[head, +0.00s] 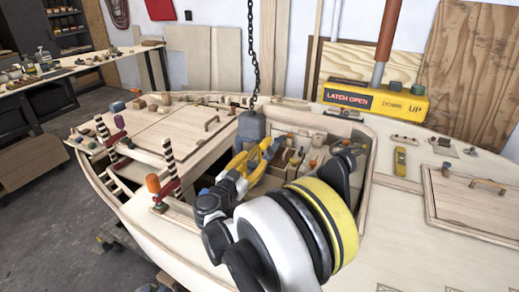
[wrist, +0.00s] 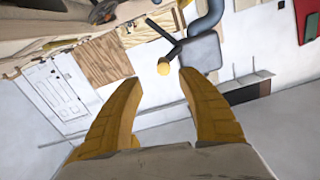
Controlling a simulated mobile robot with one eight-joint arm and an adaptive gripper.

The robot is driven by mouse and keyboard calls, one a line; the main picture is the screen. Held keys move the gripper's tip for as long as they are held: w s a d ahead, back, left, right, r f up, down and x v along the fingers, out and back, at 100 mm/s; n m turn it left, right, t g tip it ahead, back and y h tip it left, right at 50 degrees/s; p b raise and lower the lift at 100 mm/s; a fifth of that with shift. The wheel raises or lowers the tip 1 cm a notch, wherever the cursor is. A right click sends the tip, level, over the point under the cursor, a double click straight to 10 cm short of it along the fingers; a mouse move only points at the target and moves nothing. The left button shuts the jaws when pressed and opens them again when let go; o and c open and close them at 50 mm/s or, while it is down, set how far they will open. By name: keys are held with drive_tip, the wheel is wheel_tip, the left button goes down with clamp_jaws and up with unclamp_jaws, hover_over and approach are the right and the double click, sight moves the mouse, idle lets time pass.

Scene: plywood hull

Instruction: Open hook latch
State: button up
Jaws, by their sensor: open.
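A grey hook block (head: 252,126) hangs on a dark chain (head: 253,45) over the boat hull. The block also shows in the wrist view (wrist: 200,52), with a curved grey piece above it and a dark bar (wrist: 160,32) with a yellow knob (wrist: 164,68) beside it. My gripper (head: 268,148) is near the block in the head view. In the wrist view its yellow fingers (wrist: 157,78) are spread, with the knob between the tips and no visible grip. Contact is not clear. A yellow control box (head: 375,101) reads "LATCH OPEN", "DOWN" and "UP".
An open hull compartment (head: 364,165) with small items lies beyond my gripper. Clamps (head: 160,188) stand along the left hull edge. A hatch panel (head: 475,200) lies at the right. A workbench (head: 80,68) stands at the far left.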

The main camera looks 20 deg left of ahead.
sight(263, 146)
drive_tip(key=w+b, duration=0.1)
drive_tip(key=w, duration=0.4)
drive_tip(key=w+b, duration=0.2)
drive_tip(key=w, duration=0.2)
drive_tip(key=shift+w+d+r, duration=0.15)
drive_tip(key=shift+w, duration=0.25)
drive_tip(key=shift+w+r, duration=0.1)
drive_tip(key=shift+w, duration=0.3)
clamp_jaws()
